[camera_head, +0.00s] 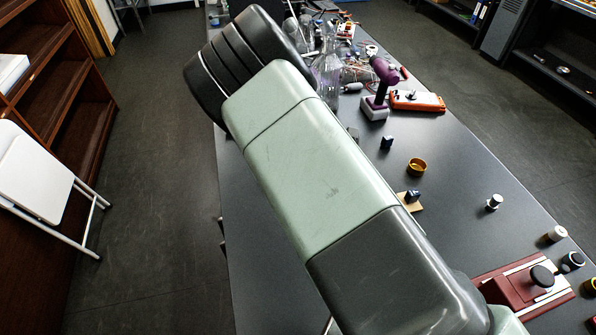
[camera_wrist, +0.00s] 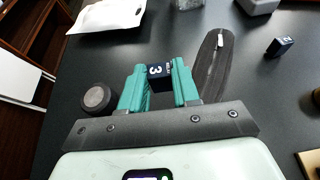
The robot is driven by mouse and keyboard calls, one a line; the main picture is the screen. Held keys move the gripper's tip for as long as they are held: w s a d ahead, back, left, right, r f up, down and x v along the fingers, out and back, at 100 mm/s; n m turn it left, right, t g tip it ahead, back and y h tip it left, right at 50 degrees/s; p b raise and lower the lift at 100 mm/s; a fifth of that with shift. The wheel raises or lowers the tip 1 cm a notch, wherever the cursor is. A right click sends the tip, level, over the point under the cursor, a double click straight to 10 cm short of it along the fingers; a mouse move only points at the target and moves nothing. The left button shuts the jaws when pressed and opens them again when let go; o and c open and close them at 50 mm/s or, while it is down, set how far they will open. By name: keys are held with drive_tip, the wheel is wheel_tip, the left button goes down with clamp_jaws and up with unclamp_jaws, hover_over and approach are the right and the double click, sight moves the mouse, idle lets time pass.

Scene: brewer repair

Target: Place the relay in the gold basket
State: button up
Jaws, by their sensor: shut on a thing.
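My gripper (camera_wrist: 158,80) has teal fingers, shut on a dark blue block marked 3 (camera_wrist: 158,71), which looks like the relay. In the head view my arm hides the gripper and this block. The gold basket (camera_head: 416,167) is a small round yellow cup on the table, right of my arm. A brown edge at the right of the wrist view (camera_wrist: 317,98) seems to be part of it. A similar dark block marked 2 (camera_wrist: 279,46) stands on the table behind the basket; it also shows in the head view (camera_head: 387,143).
A wooden plate (camera_head: 402,203) with a dark block lies in front of the basket. A red-brown fixture (camera_head: 520,290) is front right. A black disc (camera_wrist: 97,97) and white pouch (camera_wrist: 108,17) lie left.

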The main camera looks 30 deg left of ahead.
drive_tip(key=w+d+r, duration=0.2)
drive_tip(key=w+d, duration=0.9)
drive_tip(key=r, duration=0.1)
hover_over(419, 175)
drive_tip(key=shift+n+g, duration=0.3)
drive_tip(key=shift+w+f, duration=0.15)
drive_tip(key=shift+f, duration=2.35)
drive_tip(key=shift+w+f, duration=0.15)
drive_tip(key=shift+f, duration=2.35)
drive_tip(key=o, duration=1.1)
wheel_tip(419, 175, up, 7)
